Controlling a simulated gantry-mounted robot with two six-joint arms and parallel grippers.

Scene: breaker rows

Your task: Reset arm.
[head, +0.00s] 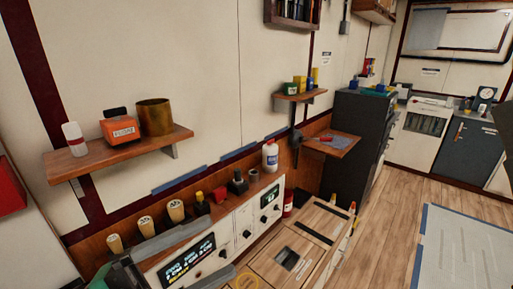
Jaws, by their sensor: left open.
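My left gripper (220,245) comes in at the bottom left, with two grey fingers spread apart and nothing seen between them. The fingers lie in front of a white control panel (245,232) with a lit display (188,262), knobs and a small green screen (269,198). Part of the panel is hidden behind the gripper. I cannot tell whether the fingers touch it. My right gripper is not in view. No breaker rows can be made out clearly.
Several tan-topped handles (145,225) and a white bottle (270,155) stand along the panel's back. A wooden shelf (120,152) holds an orange box (119,128) and a brass pot (155,116). A wooden-topped unit (300,245) adjoins the panel.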

